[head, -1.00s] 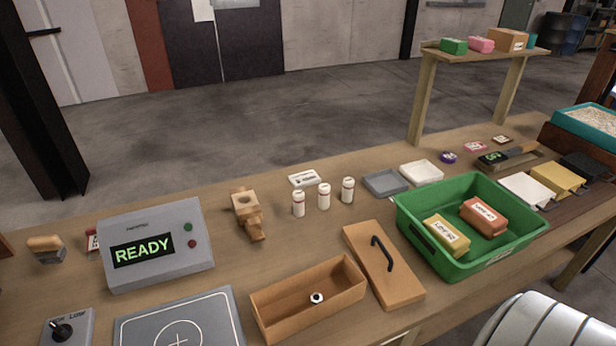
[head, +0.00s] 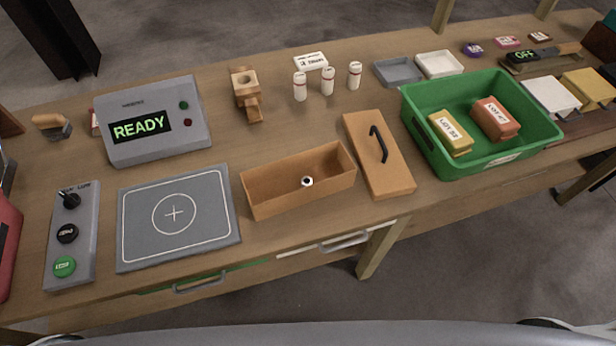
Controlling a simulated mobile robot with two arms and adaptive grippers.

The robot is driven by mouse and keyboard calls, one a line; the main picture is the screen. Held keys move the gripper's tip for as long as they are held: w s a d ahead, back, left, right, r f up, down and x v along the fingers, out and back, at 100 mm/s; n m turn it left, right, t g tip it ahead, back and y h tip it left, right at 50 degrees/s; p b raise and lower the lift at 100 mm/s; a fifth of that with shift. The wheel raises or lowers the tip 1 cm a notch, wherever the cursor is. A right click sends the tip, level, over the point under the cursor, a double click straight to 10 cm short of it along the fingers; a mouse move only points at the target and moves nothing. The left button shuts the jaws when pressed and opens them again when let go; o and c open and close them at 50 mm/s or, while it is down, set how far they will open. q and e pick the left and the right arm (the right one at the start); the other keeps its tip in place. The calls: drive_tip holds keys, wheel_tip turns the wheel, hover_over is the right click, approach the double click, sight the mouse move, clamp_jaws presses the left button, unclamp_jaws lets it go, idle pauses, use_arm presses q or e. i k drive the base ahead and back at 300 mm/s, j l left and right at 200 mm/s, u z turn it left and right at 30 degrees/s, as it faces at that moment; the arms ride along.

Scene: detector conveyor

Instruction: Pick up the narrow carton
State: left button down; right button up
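Two labelled cartons lie in the green bin (head: 483,165) on the right part of the bench. The yellow carton (head: 449,135) is on the left and looks the narrower of the two. The orange-red carton (head: 496,121) lies to its right, a small gap apart. Both have white labels on top; the print is too small to read surely. Neither of my grippers is in view.
Left of the bin are a wooden lid (head: 386,170) with a black handle and an open wooden box (head: 297,188) with a small nut inside. The detector display (head: 152,122) reads READY behind a grey plate (head: 178,216). White bottles (head: 328,80) stand behind the box.

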sight(272, 189)
drive_tip(key=l+u, duration=0.25)
drive_tip(key=l, duration=0.15)
drive_tip(key=k+l+u, duration=0.15)
drive_tip(key=l+u, duration=0.15)
drive_tip(key=k+l+u, duration=0.1)
drive_tip(key=l+u, duration=0.15)
drive_tip(key=l, duration=0.15)
drive_tip(key=k+l+u, duration=0.3)
drive_tip(key=i+l, duration=0.05)
drive_tip(key=i, duration=0.05)
